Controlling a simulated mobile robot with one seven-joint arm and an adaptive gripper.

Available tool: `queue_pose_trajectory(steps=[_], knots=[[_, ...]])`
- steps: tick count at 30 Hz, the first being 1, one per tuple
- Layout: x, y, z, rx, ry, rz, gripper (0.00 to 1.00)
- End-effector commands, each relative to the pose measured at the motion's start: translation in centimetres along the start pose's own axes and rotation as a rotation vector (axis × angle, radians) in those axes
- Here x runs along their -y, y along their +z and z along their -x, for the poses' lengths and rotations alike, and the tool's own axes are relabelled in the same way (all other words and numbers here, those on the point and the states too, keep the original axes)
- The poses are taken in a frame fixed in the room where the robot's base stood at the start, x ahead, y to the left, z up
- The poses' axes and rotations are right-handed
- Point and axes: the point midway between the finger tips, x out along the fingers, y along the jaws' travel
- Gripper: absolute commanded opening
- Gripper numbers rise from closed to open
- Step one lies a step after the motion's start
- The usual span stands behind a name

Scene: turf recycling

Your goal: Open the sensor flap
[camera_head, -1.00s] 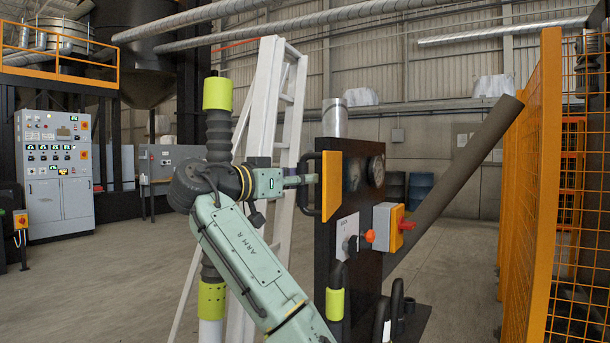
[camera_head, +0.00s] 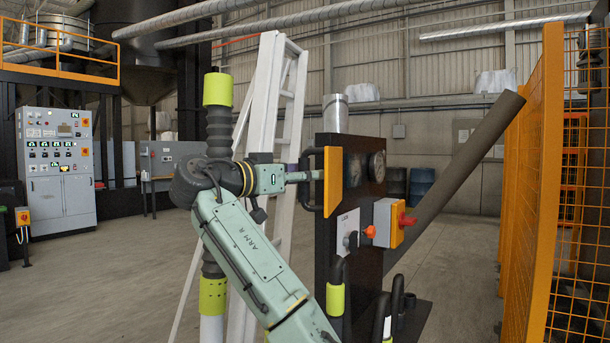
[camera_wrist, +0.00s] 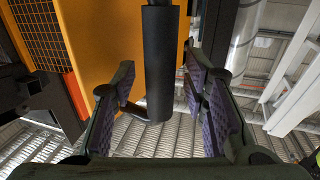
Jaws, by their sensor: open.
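The sensor flap appears to be the upright orange panel (camera_head: 333,182) on the left edge of the dark stand; it also shows in the wrist view (camera_wrist: 95,45). A black bar handle (camera_head: 304,182) stands out from its left side. In the wrist view the handle (camera_wrist: 158,70) runs between my two fingers, with gaps on both sides. My gripper (camera_wrist: 160,105) is open around the handle, not clamped on it. In the head view my gripper (camera_head: 303,176) reaches the handle from the left. The flap looks closed against the stand, though its far side is hidden.
A white ladder (camera_head: 272,130) stands close behind my arm. An orange mesh fence (camera_head: 535,190) is on the right. Open floor (camera_head: 450,265) lies between stand and fence.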

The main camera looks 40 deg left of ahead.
Motion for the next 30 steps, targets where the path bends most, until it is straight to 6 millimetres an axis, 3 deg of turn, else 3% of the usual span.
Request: queue_pose_trajectory(steps=[18, 30], knots=[[0.1, 0.0, 10.7, 0.000, -0.003, -0.001, 0.41], [-0.1, 0.0, 11.7, 0.000, 0.001, 0.000, 0.41]])
